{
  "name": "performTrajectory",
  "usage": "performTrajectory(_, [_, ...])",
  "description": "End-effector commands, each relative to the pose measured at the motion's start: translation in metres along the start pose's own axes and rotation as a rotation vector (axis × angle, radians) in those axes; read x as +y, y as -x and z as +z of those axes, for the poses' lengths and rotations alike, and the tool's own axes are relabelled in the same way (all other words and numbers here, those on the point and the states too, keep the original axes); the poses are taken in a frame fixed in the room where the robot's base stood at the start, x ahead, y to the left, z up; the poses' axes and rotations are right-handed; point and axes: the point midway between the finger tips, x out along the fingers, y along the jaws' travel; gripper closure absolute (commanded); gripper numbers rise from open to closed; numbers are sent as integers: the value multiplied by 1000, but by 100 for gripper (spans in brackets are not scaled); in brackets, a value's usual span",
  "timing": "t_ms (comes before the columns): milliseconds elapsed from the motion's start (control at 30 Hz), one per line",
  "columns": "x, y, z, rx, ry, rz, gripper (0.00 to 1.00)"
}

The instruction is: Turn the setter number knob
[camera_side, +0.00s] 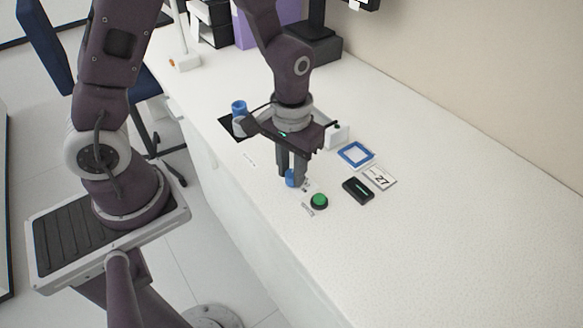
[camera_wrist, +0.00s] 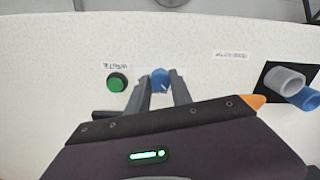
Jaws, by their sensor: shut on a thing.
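The blue knob (camera_side: 290,178) stands on the white table, low between my fingertips in the side view. My gripper (camera_side: 291,182) points straight down and is shut on the knob. In the wrist view the knob (camera_wrist: 160,79) shows between the two grey fingers of my gripper (camera_wrist: 161,88), with a pale mark on its top. The fingers hide part of the knob's sides and its base.
A green button (camera_side: 319,201) sits close to the right of the knob. Behind are a black box (camera_side: 358,190), a card reading 27 (camera_side: 380,178) and a blue square frame (camera_side: 356,154). Blue and grey tubes (camera_side: 239,118) stand on a black patch to the left. The table's right is clear.

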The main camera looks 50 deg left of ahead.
Motion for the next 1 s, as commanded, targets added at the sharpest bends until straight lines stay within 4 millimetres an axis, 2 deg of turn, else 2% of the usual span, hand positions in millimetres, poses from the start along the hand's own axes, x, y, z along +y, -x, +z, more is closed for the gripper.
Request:
performTrajectory(367, [1, 1, -1, 3, 4, 2, 100])
performTrajectory(400, [1, 1, -1, 3, 4, 2, 70])
performTrajectory(500, [0, 1, -1, 3, 4, 1, 52])
performTrajectory(800, [0, 2, -1, 2, 3, 1, 52])
performTrajectory(867, [1, 8, -1, 4, 3, 2, 52])
performTrajectory(1000, [1, 38, -2, 8, 3, 4, 52])
